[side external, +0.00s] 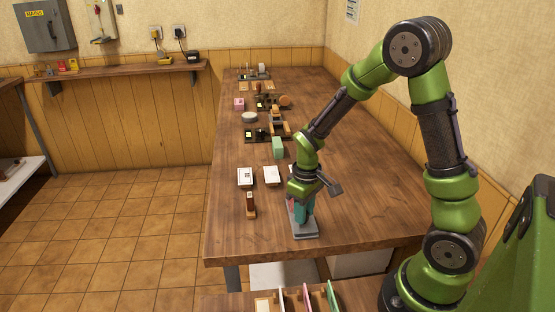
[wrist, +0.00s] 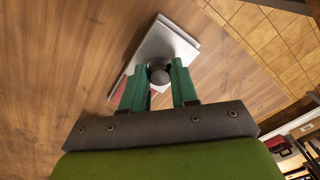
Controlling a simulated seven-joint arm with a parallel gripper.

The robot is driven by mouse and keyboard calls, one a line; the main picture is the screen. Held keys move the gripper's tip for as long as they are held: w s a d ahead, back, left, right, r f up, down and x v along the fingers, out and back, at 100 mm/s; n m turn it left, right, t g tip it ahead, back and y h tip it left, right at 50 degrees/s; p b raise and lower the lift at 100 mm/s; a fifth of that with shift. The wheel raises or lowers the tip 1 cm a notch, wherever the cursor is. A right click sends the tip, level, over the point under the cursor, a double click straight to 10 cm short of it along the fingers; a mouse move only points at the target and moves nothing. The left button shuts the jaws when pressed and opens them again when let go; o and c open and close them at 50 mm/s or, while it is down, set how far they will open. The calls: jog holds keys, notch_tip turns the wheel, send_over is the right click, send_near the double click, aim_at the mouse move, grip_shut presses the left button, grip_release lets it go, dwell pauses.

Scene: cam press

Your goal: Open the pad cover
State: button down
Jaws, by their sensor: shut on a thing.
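A flat grey pad case (side external: 305,235) lies near the front end of the long wooden bench, beneath my gripper (side external: 301,214). In the wrist view its light grey top (wrist: 165,42) shows beyond the fingers. A dark round knob (wrist: 159,74) sits between the teal fingertips, and my gripper (wrist: 160,78) is shut on it. A bit of red (wrist: 153,94) shows behind the left finger, partly hidden. I cannot tell how far the cover is raised.
A small wooden-handled stamp (side external: 251,205) stands left of the case. The bench (side external: 350,225) is clear to the right.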

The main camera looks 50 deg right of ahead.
jog(key=c, duration=0.8)
grip_release()
jog(key=shift+s+a, duration=0.1)
jog(key=shift+c, duration=0.2)
notch_tip(320, 180, up, 17)
jog(key=s+a+r+m+t+y, duration=0.2)
jog(key=s+a+r+m+t, duration=0.2)
jog(key=s+a+t, duration=0.3)
jog(key=shift+s+a+r, duration=0.2)
jog(key=shift+s+a, duration=0.85)
jog(key=shift+s, duration=0.05)
